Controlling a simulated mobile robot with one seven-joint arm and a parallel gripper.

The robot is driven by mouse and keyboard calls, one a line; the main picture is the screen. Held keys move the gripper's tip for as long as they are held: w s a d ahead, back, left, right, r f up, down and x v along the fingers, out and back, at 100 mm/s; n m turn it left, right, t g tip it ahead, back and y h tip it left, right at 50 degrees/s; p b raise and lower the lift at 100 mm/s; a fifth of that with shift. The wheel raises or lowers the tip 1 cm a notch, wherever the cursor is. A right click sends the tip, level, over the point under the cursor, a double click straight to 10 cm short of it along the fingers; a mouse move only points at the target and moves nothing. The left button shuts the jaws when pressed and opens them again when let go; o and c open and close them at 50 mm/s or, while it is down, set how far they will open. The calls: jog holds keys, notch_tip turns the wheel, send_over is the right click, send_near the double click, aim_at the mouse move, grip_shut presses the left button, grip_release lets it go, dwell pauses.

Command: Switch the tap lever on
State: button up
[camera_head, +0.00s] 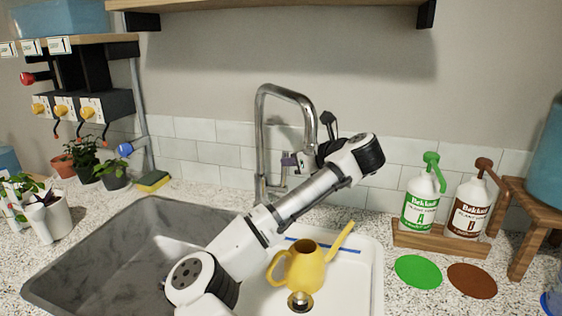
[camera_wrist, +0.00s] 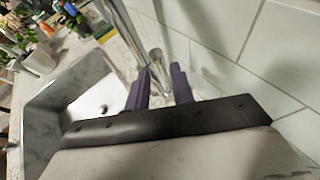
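The chrome tap (camera_head: 262,130) rises behind the sink, with its arched spout bending over to the right. In the wrist view, a tall chrome pipe (camera_wrist: 122,28) of the tap runs up at upper left. A short chrome piece, likely the tap lever (camera_wrist: 156,60), shows between and beyond my purple fingertips. My gripper (camera_wrist: 160,76) is open, its two fingers apart with a gap between them. In the head view, my gripper (camera_head: 291,160) is beside the tap's upright, and my arm hides much of the lever area. I cannot tell whether a finger touches the lever.
The sink (camera_head: 110,245) has a grey basin at left and a white part at right. A yellow watering can (camera_head: 305,268) stands below my arm. Two bottles (camera_head: 420,205) stand in a wooden holder at right. The tiled wall (camera_head: 385,160) is close behind the tap.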

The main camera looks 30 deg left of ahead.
aim_at(282, 173)
jog(key=x, duration=0.6)
jog(key=shift+p, duration=0.35)
jog(key=shift+r, duration=0.1)
jog(key=shift+c, duration=0.4)
grip_shut()
